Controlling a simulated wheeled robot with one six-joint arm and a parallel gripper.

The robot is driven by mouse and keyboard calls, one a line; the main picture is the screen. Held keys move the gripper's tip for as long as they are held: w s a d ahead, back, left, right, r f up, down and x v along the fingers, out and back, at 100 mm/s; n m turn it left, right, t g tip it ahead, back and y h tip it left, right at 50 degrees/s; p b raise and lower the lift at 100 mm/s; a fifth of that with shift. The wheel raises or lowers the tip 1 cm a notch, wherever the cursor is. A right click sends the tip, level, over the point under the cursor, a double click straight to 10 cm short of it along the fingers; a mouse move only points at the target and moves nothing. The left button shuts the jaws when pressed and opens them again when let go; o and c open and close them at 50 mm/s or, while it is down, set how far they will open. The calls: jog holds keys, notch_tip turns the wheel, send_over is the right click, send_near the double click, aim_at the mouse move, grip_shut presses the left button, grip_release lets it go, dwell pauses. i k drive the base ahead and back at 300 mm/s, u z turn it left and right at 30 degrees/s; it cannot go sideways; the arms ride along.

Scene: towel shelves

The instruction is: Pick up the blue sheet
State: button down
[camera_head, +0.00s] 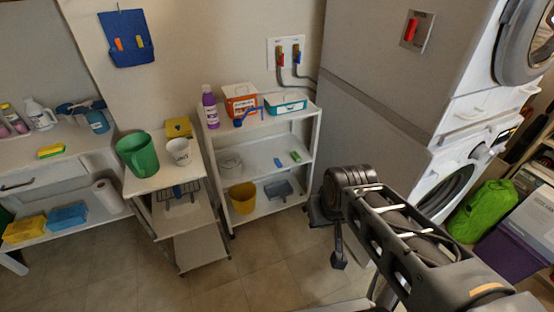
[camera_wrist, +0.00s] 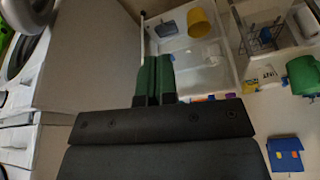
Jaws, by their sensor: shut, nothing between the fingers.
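A folded blue sheet (camera_head: 67,217) lies on the low shelf of the white bench at the far left in the head view. It sits beside a folded yellow one (camera_head: 24,229). The wrist view does not show the blue sheet. My gripper (camera_wrist: 157,75) shows in the wrist view with its green fingers together and nothing between them. In the head view my arm reaches in from the lower right, and its end is right of the white shelf cart, far from the blue sheet.
A white shelf cart (camera_head: 262,129) holds a purple bottle (camera_head: 209,106), boxes and a yellow bucket (camera_head: 242,198). A narrow cart (camera_head: 147,186) with a green pitcher (camera_head: 137,153) stands between it and the bench. Stacked washers (camera_head: 455,160) are at right. The tile floor (camera_head: 190,290) in front is clear.

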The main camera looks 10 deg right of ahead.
aim_at(276, 160)
jog(key=z, duration=0.25)
jog(key=k, duration=0.35)
jog(key=u, duration=1.25)
jog(key=i, duration=1.65)
jog(key=z, duration=0.85)
